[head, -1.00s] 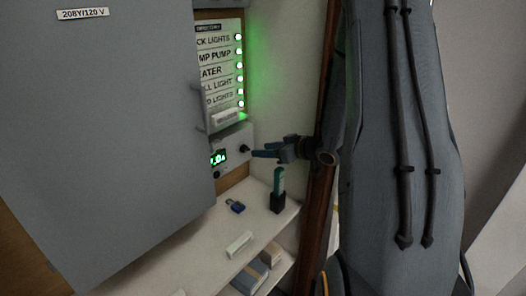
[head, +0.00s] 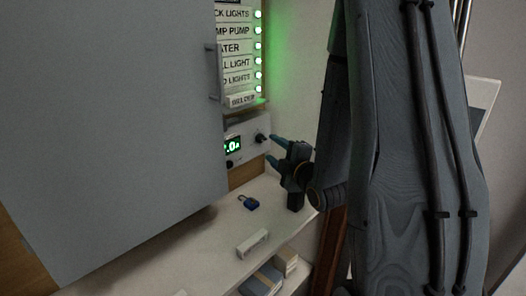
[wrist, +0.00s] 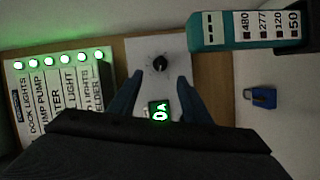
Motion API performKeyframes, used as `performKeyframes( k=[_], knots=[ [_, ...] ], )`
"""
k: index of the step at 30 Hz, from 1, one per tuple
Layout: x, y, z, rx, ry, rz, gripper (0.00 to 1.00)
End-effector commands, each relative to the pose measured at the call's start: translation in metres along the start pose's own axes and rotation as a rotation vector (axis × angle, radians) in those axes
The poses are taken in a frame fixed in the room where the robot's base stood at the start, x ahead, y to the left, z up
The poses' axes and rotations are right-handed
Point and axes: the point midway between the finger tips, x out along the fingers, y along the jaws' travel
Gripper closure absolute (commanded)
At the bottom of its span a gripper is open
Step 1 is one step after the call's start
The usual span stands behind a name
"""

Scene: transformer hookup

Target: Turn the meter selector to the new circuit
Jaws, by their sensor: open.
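The meter selector is a black round knob (head: 261,138) on a pale meter panel (head: 247,129), right of a lit green display (head: 232,146) reading in amps. In the wrist view the knob (wrist: 160,63) shows ahead of my two blue fingers, centred between them. My gripper (head: 273,149) is open and empty, its fingertips close to the right of the knob. In the wrist view my gripper (wrist: 160,80) shows a finger on each side of the display (wrist: 159,111). I cannot tell whether a finger touches the knob. The knob's pointer is too small to read.
A circuit label strip (head: 236,50) with several green lights is above the meter. A grey door (head: 110,130) stands open at left. A blue padlock (head: 248,202) and a white block (head: 252,243) lie on the shelf. A teal tester (wrist: 250,30) shows in the wrist view.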

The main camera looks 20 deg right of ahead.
Motion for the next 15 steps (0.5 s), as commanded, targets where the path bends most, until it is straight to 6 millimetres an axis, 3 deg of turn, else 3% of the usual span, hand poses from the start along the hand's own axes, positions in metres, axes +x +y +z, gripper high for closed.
performKeyframes(
  k=[5,15],
  knots=[
    [0.001,-0.002,0.001,-0.066,-0.018,0.013,0.56],
    [0.049,0.0,0.001,-0.065,-0.016,0.013,0.56]
  ],
)
